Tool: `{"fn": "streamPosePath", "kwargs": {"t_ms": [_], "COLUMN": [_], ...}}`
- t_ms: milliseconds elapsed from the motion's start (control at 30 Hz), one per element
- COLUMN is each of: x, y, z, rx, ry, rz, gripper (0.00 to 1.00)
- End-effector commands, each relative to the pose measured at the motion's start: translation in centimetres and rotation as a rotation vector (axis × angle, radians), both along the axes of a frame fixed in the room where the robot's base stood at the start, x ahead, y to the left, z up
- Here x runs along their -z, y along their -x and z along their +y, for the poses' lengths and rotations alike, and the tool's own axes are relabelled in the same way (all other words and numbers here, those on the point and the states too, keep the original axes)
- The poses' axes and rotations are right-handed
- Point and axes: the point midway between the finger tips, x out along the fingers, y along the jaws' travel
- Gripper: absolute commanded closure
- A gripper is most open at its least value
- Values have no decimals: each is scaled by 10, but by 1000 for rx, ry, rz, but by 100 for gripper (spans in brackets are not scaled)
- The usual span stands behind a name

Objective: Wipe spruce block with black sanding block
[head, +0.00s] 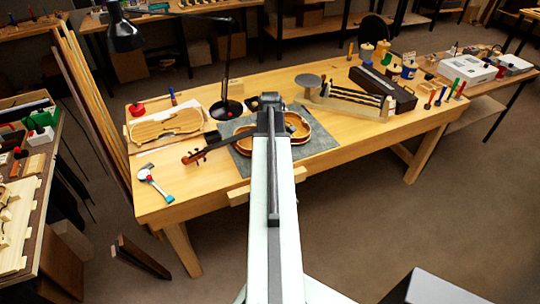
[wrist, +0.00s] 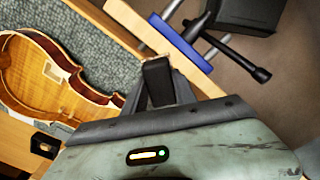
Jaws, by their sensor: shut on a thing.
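My gripper (head: 268,102) reaches out over the bench, above the violin area. In the wrist view my gripper (wrist: 165,90) is shut on a small black block (wrist: 157,80), which looks like the black sanding block; the dark fingers and block are hard to tell apart. A pale wood piece also shows at the bench's front edge (head: 238,197). I cannot tell whether it is the spruce block.
A violin (head: 298,127) lies on a grey mat (head: 322,143), partly behind my arm. A rack (head: 340,103) and jars stand at right.

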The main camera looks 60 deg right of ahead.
Motion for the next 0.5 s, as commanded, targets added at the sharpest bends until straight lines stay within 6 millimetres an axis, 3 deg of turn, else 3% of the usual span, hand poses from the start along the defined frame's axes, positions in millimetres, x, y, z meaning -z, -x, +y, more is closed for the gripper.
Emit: {"fn": "streamPosePath", "kwargs": {"t_ms": [233,500], "x": [-1,-30], "y": [0,0], "z": [0,0], "rx": [0,0], "ry": [0,0], "rz": [0,0], "gripper": [99,99]}}
